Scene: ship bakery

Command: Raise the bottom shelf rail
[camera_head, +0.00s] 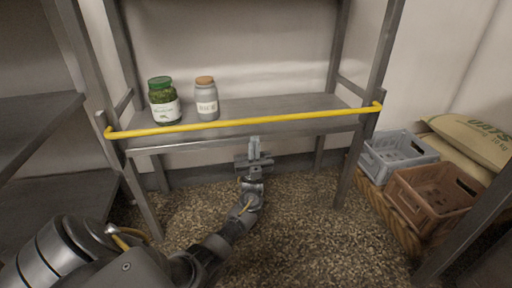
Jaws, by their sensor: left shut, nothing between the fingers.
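The yellow rail (245,122) runs across the front of a grey metal shelf (285,105), slightly above its board, with its ends at the two front posts. My left gripper (254,143) is shut and empty. In the picture it shows just below the middle of the rail, with its fingers pointing up; I cannot tell whether it touches the rail. My right gripper is not in view.
A green-lidded jar (164,101) and a grey jar with a brown lid (206,99) stand on the shelf behind the rail. A grey crate (396,154), a brown crate (432,196) and a sack (466,138) are at the right. Speckled floor below is clear.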

